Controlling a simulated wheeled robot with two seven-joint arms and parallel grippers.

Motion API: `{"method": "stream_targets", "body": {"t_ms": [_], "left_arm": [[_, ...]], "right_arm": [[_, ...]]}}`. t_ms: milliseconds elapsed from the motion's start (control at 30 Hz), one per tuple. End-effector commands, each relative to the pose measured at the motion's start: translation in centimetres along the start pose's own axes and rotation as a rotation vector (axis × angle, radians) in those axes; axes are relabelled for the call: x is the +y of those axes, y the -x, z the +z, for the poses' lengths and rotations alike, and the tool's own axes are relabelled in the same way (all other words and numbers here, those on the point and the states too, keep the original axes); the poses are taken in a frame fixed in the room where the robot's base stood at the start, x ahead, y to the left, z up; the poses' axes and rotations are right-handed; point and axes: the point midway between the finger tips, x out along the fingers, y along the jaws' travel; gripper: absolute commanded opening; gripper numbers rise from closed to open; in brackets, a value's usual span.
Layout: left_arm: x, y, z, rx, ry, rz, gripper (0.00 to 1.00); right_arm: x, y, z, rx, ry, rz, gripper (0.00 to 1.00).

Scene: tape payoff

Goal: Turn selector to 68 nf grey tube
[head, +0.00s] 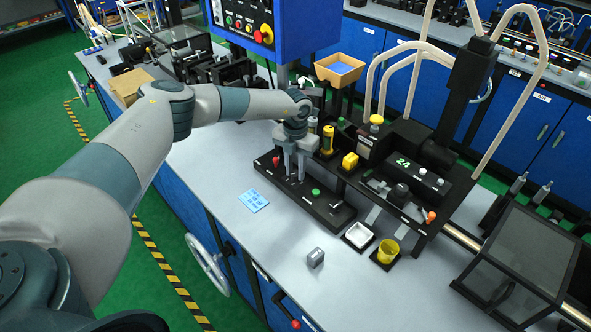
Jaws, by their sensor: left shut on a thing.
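My left arm comes in from the left. Its gripper (294,174) points down over a long black panel (330,211) on the bench. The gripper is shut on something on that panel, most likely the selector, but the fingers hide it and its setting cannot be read. A red knob (276,161) sits left of the fingers on the panel, and a green button (315,192) sits right of them. A blue card (254,200) with small print lies on the bench in front. My right gripper is not in view. I cannot pick out a grey tube.
A black machine with a green "24" display (403,162) stands right of the panel. A clear-sided black box (525,255) is at lower right. The near bench top is mostly free.

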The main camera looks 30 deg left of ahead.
Motion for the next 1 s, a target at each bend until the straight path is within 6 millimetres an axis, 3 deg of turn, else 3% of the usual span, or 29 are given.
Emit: {"method": "stream_targets", "body": {"t_ms": [367, 1000], "left_arm": [[0.03, 0.03, 0.05, 0.0, 0.203, 0.0, 0.02], [0.03, 0.1, 0.07, -0.001, 0.785, -0.001, 0.02]], "right_arm": [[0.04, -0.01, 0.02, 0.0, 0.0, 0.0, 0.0], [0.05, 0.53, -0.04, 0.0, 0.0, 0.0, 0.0]]}}
